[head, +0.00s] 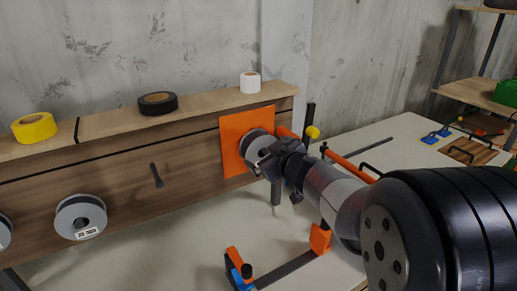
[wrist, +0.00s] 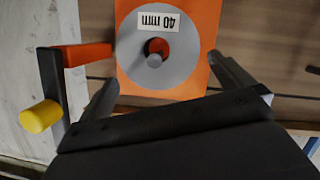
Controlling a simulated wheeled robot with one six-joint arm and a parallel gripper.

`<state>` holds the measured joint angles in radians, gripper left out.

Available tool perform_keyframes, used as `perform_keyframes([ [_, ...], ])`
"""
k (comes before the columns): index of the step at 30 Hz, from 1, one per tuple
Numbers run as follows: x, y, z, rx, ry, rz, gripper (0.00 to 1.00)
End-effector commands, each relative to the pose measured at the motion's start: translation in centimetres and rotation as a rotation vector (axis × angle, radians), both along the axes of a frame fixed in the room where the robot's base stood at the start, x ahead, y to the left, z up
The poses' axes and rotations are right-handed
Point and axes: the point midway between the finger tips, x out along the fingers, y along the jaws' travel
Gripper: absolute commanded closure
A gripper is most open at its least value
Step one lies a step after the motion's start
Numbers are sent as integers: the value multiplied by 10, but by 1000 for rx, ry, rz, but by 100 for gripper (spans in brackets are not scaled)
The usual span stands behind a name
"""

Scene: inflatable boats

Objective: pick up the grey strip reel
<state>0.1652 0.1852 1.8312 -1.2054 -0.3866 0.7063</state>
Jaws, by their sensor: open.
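The grey strip reel (wrist: 186,66) hangs on a peg in front of an orange square panel (head: 234,127). In the wrist view its flat face carries a white "40 mm" label, upside down, and the peg end shows in its hole. In the head view the reel (head: 253,142) is partly hidden by my gripper (head: 266,163). My gripper is open, and its fingers (wrist: 165,82) show either side of the reel's lower part in the wrist view. I cannot tell whether they touch it.
Another grey reel (head: 81,217) hangs further left, with an empty-looking peg (head: 156,175) between. Yellow (head: 34,128), black (head: 158,103) and white (head: 250,83) tape rolls sit on the ledge. An orange clamp with a yellow knob (head: 312,132) stands close right of my gripper.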

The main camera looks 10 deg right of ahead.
Motion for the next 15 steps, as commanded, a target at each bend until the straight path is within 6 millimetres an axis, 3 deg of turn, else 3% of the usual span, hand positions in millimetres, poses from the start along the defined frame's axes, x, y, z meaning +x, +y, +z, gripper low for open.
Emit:
perform_keyframes([
  [15, 52, 12, -17, -2, 1, 1, 0],
])
